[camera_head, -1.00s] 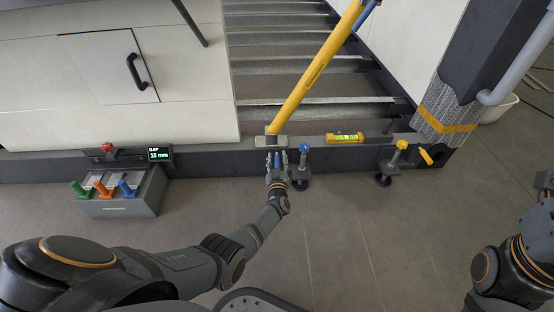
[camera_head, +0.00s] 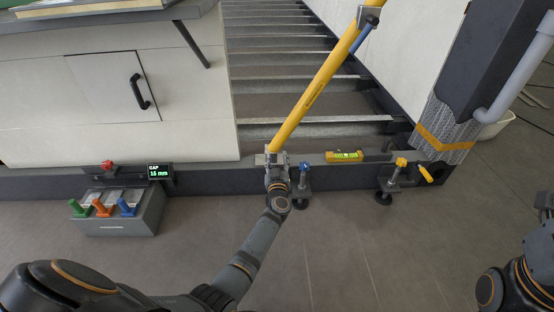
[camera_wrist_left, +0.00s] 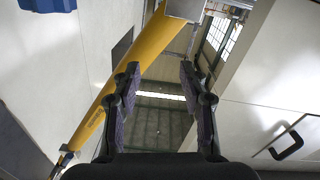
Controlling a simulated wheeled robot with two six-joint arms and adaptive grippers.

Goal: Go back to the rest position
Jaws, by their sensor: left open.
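My left gripper (camera_head: 276,163) is in front of the foot of the yellow pole (camera_head: 318,76), overlapping it in the head view. In the left wrist view the left gripper (camera_wrist_left: 160,82) is open, with nothing between its fingers. The yellow pole (camera_wrist_left: 132,72) runs diagonally behind and left of the fingers there; I cannot tell whether they touch it. My right arm (camera_head: 525,285) shows at the lower right edge; its gripper is not visible.
A blue-knobbed clamp (camera_head: 304,168) stands just right of my left gripper. A yellow level (camera_head: 344,156) lies on the dark sill, with a yellow-knobbed clamp (camera_head: 400,163) further right. A grey box (camera_head: 150,212) with coloured handles sits left. The floor (camera_head: 345,245) in front is open.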

